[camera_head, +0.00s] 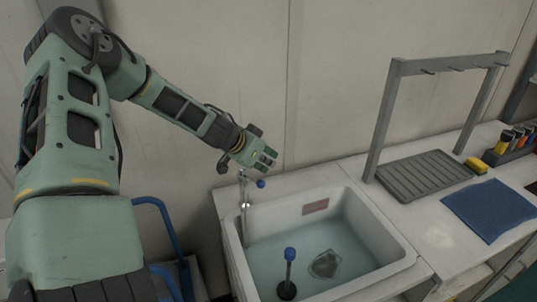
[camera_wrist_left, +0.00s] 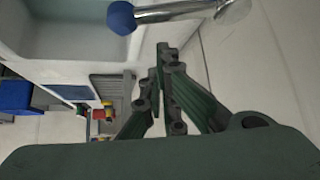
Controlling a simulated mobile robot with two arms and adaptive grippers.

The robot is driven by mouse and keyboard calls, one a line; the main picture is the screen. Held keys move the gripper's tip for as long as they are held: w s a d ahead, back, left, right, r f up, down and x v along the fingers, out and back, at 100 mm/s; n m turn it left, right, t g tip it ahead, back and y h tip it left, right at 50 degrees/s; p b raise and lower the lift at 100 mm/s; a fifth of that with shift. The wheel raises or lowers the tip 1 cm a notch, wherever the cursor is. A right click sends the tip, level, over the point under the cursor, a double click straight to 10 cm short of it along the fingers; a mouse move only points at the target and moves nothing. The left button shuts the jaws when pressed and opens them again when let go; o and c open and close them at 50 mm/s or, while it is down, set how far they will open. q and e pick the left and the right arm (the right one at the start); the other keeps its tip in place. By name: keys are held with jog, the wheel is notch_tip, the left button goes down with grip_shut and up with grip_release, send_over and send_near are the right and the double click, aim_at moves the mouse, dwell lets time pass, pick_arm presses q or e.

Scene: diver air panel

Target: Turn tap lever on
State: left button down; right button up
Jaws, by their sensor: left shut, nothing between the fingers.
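The tap (camera_head: 244,200) is a slim metal post at the back left rim of the sink. Its lever ends in a blue knob (camera_head: 261,183) pointing right. In the left wrist view the blue knob (camera_wrist_left: 121,18) and its metal rod (camera_wrist_left: 170,12) lie at the top edge. My left gripper (camera_head: 268,161) is just above the lever, near the wall. Its fingers (camera_wrist_left: 163,50) are shut and empty, with a visible gap to the rod in the wrist view. My right gripper is out of view.
The white sink (camera_head: 398,248) holds water, a dark rod with a blue ball top (camera_head: 289,255) and a dim object. A grey rack frame (camera_head: 383,115), ribbed mat (camera_head: 420,172), yellow sponge (camera_head: 477,166) and blue cloth (camera_head: 490,209) are on the counter to the right.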

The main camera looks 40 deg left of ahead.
aim_at(257, 179)
pick_arm(q)
jog(key=shift+s+a+f+p, duration=0.1)
jog(key=shift+s+p, duration=0.1)
jog(key=shift+s, duration=0.45)
jog(key=shift+s+a+f+p, duration=0.1)
jog(key=shift+s+p, duration=0.05)
jog(key=shift+s, duration=0.45)
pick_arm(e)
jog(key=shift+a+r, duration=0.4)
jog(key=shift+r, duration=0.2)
pick_arm(q)
jog(key=shift+w, duration=0.1)
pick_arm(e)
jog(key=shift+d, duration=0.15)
pick_arm(q)
jog(key=s+m+h+p, duration=0.1)
jog(key=s+m+h, duration=0.1)
jog(key=shift+s+m+p, duration=0.15)
jog(key=shift+m+p, duration=0.15)
jog(key=shift+p, duration=0.1)
jog(key=shift+d+f+g, duration=0.1)
jog(key=shift+f+g, duration=0.05)
jog(key=shift+g, duration=0.15)
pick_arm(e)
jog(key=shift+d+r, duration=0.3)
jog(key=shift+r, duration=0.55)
